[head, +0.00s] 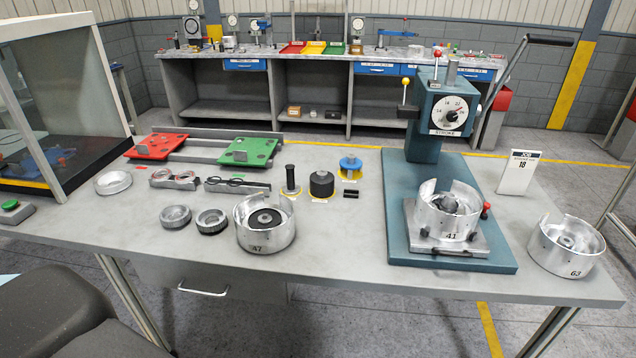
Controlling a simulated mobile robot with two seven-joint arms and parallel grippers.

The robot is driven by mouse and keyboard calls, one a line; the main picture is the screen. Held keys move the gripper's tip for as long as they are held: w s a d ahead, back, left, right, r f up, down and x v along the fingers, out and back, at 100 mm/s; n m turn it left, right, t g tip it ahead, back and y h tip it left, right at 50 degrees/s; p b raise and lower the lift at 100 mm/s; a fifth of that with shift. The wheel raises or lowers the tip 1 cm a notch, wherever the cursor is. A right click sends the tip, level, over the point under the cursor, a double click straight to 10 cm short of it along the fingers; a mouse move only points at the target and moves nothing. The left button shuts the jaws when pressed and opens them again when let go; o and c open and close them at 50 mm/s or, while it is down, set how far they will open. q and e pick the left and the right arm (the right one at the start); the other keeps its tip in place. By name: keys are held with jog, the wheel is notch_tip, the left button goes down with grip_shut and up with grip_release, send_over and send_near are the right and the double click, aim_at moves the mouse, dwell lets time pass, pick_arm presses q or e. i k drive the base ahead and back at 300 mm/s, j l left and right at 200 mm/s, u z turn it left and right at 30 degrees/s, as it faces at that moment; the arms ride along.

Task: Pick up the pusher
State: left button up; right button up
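I cannot tell for sure which item is the pusher. A slim upright black piece with a knob-like handle (290,179) stands on the grey workbench (330,250), on a yellow-edged spot. A wider, squat black cylinder (321,184) stands just right of it. A blue flanged piece (351,163) on a yellow base stands further right, with a small black block (350,193) in front. Neither of my grippers is in view.
Housing 41 (447,226) sits under a teal press (424,140). Metal rings (175,217), red (157,146) and green (247,152) pallets lie left. Bare bench lies in front of the black pieces.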

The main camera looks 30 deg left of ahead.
aim_at(321, 182)
jog(key=j+z, duration=0.35)
jog(key=j, duration=0.3)
jog(key=j+z, duration=0.35)
jog(key=j, duration=0.3)
jog(key=k, duration=0.05)
